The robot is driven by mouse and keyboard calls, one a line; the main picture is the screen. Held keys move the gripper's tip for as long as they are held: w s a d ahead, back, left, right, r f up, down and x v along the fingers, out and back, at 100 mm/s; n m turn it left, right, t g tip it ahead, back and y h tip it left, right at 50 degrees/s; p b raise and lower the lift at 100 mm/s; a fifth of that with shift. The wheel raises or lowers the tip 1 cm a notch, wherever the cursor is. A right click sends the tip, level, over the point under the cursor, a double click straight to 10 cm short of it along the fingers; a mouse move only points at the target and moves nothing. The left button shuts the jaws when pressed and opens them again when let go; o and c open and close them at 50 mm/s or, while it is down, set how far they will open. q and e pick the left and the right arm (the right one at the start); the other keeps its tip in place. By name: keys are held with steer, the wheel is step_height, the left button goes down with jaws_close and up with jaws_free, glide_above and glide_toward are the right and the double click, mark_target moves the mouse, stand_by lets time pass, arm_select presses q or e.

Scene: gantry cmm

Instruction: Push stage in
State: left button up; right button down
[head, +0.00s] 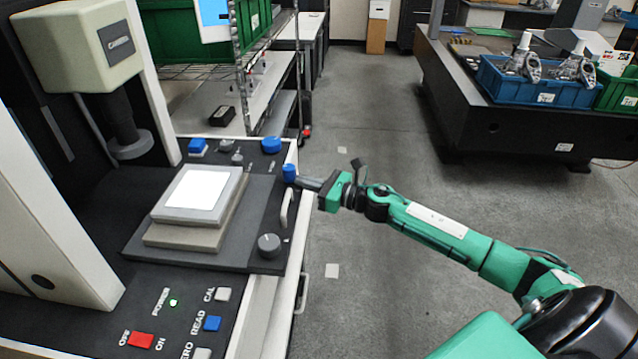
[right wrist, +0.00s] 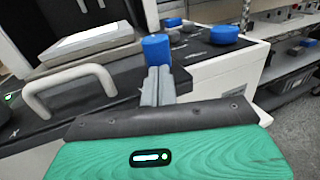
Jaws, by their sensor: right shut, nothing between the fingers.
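The stage (head: 262,200) is a dark sliding plate on the measuring machine, bearing a grey block with a white-topped square plate (head: 197,193). A white handle (head: 287,208) is on its front edge; the handle also shows at the left of the right wrist view (right wrist: 70,90). My right gripper (head: 300,182) is shut and empty. Its fingertips are at a small blue knob (head: 290,171) near the stage's front edge, just beyond the handle. In the right wrist view the fingers (right wrist: 157,85) overlap the blue knob (right wrist: 156,50); contact cannot be told for certain. My left gripper is not in view.
The machine's column and probe head (head: 127,140) stand at the left behind the stage. A control panel with a red switch (head: 141,340) lies at the front. A grey knob (head: 269,245) sits on the near corner.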

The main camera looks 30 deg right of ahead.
mark_target(273, 186)
steer(key=w+a, duration=0.1)
steer(key=a, duration=0.1)
steer(key=w+a, duration=0.4)
steer(key=shift+a+p, duration=0.25)
steer(key=shift+p, duration=0.1)
steer(key=shift+w+a, duration=0.1)
steer(key=shift+a, duration=0.15)
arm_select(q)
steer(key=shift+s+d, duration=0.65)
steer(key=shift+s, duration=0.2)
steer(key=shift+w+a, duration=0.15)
